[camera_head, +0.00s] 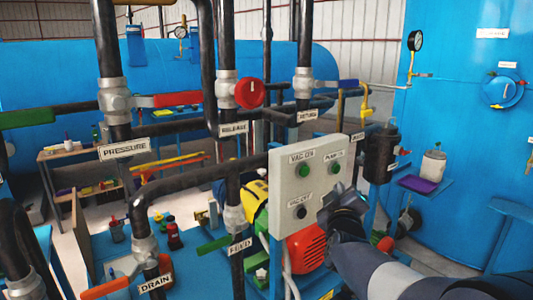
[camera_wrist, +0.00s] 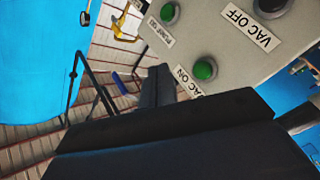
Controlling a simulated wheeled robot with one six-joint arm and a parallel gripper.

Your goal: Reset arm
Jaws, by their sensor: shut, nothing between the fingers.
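My gripper (camera_head: 338,200) is shut and empty. In the head view it is beside the lower right edge of the grey control panel (camera_head: 319,183), with my arm coming in from the lower right. The panel carries a green button under the VAC ON label (camera_head: 304,171), another green one by the PUMP label (camera_head: 335,168), and a dark one under VAC OFF (camera_head: 300,212). In the wrist view my gripper's dark fingers (camera_wrist: 157,82) cover the lower middle, and the panel (camera_wrist: 222,40) appears turned over at upper right. I cannot tell the gap between fingers and panel.
Dark pipes with labelled valves stand left, including a red round RELEASE handle (camera_head: 249,92) and an orange DRAIN lever (camera_head: 105,289). A red motor (camera_head: 306,250) sits below the panel. A large blue tank (camera_head: 465,140) and small shelf (camera_head: 424,184) stand right.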

